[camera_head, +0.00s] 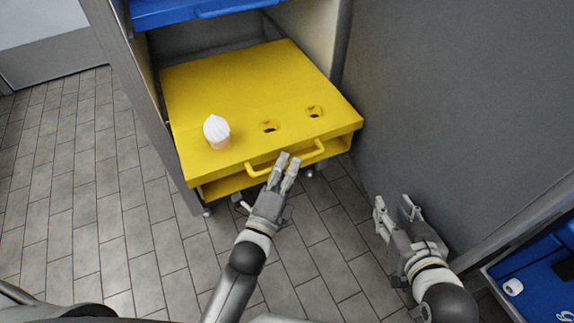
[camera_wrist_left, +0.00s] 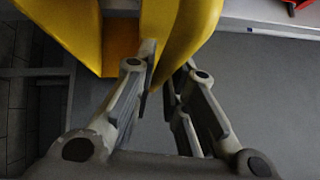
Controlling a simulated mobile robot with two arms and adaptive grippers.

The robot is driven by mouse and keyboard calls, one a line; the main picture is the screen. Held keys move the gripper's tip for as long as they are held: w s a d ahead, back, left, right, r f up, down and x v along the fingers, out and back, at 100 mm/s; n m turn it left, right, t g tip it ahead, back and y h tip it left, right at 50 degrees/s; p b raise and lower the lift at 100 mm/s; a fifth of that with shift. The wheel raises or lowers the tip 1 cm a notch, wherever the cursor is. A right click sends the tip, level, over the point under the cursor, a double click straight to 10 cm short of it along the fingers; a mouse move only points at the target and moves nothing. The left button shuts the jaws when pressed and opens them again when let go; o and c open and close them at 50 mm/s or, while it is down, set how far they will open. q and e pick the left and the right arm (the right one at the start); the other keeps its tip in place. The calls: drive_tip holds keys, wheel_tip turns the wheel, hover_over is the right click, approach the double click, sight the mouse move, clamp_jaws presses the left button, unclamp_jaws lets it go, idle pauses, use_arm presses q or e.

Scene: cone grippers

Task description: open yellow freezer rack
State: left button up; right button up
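The yellow freezer rack (camera_head: 240,80) sticks out of the grey cabinet like a pulled-out drawer. Its yellow handle (camera_head: 318,152) is on the front edge and also shows in the left wrist view (camera_wrist_left: 175,25). My left gripper (camera_head: 287,161) is at the handle's middle, its fingers close together on either side of the bar; the left wrist view shows the yellow bar between them (camera_wrist_left: 163,75). The exact contact is partly hidden. My right gripper (camera_head: 394,203) is open and empty, to the right of the rack and apart from it.
A cone with white cream (camera_head: 216,131) stands upright at the rack's left front, beside two empty holes. A blue rack (camera_head: 195,10) is above. A grey panel (camera_head: 440,90) is to the right. A blue tray (camera_head: 540,275) is at lower right. The tiled floor on the left is clear.

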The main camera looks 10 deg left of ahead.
use_arm(q)
drive_tip(key=o, duration=0.4)
drive_tip(key=shift+c, duration=0.2)
drive_tip(key=v, duration=1.2)
